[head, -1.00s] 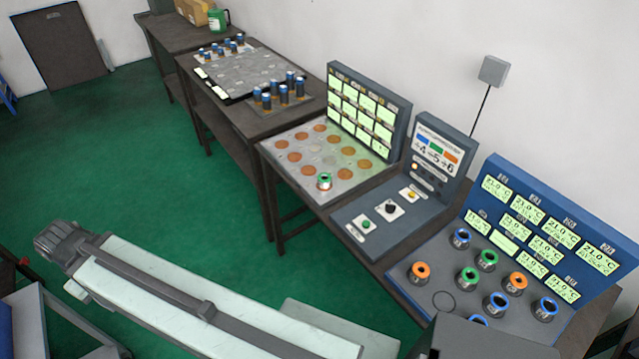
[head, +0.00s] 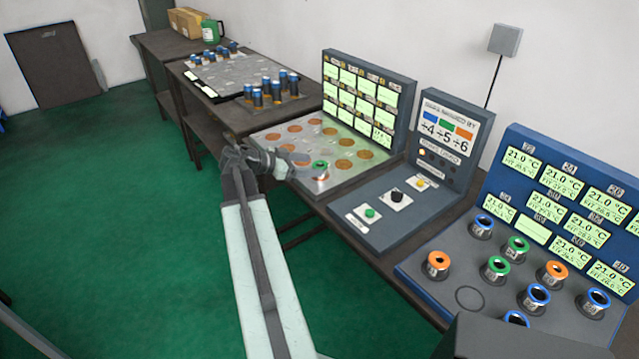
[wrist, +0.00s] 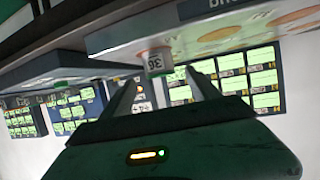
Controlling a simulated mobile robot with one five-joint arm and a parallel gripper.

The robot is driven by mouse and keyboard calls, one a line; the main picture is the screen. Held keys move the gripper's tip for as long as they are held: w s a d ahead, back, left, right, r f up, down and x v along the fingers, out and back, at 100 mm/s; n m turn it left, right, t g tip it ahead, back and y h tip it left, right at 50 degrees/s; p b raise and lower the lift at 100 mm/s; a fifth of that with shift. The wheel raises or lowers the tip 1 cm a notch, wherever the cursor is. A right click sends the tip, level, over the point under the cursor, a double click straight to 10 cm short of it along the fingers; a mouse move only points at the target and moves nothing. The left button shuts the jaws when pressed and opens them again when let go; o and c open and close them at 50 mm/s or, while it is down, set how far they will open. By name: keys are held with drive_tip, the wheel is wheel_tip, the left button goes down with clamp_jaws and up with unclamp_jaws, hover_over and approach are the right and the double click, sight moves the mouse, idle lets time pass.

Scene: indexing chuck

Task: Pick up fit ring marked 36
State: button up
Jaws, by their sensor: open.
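The fit ring with a green top (head: 320,167) stands on the front part of the pale plate with orange discs (head: 270,141) in the head view. In the wrist view, which is upside down, the same ring (wrist: 157,62) shows a white side with a mark that reads as 36. My gripper (head: 298,163) is just left of the ring in the head view. In the wrist view, my gripper's two fingers (wrist: 160,82) are spread apart, with the ring ahead between their tips. The gap is empty, and my gripper looks clear of the ring.
A panel of green screens (head: 365,100) stands behind the plate. A grey control box (head: 400,200) with buttons is to its right. Farther right, several orange, green and blue rings stand on a blue-backed station (head: 430,285). A table with blue-topped cylinders (head: 262,92) is at the left.

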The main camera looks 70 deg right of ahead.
drive_tip(key=shift+b+x, duration=1.45)
drive_tip(key=shift+x, duration=2.4)
drive_tip(key=shift+w+d, duration=0.1)
drive_tip(key=shift+w, duration=0.05)
clamp_jaws()
